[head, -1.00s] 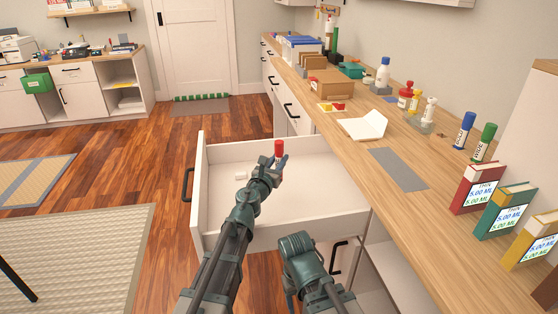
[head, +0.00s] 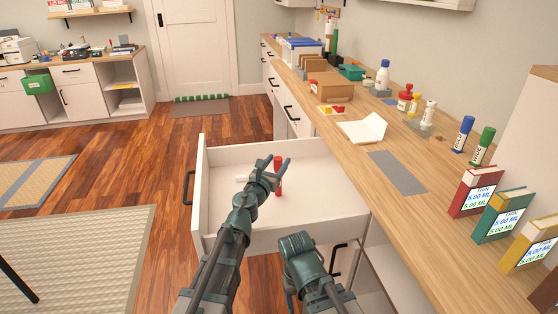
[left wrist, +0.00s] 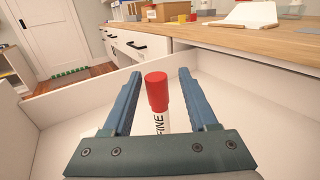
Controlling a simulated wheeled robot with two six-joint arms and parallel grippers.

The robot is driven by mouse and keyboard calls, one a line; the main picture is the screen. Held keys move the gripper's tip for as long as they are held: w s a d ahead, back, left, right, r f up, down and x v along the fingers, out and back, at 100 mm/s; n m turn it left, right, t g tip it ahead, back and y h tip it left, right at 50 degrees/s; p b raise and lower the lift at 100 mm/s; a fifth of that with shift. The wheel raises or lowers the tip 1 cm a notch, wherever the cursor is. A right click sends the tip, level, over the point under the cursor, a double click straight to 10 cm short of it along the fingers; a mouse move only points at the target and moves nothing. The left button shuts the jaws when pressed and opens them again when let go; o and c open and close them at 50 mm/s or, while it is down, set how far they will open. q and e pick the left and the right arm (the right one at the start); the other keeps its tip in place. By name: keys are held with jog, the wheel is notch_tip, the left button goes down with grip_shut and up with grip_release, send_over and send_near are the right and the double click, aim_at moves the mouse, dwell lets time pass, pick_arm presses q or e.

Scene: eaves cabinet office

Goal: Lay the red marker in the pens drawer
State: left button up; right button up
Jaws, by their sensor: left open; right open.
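The red marker (left wrist: 156,90) has a red cap and a white body lettered "FINE". It looks upright inside the open drawer (head: 323,180); its lower end also shows red in the head view (head: 279,188). My left gripper (head: 275,162) is open over the drawer. In the left wrist view its blue fingers (left wrist: 160,76) stand on either side of the marker with gaps, so they do not grip it. The marker's foot is hidden behind the gripper in that view. My right gripper is not visible; only my right arm shows at the bottom of the head view.
A small white item (head: 241,180) lies in the drawer left of my gripper. The wooden counter (head: 345,150) on the right holds a blue glue stick (head: 463,134), a green one (head: 483,146), a grey mat (head: 397,172) and several boxes. The drawer floor right of the marker is clear.

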pick_arm(q)
jog(key=v, duration=1)
jog(key=shift+s, duration=0.15)
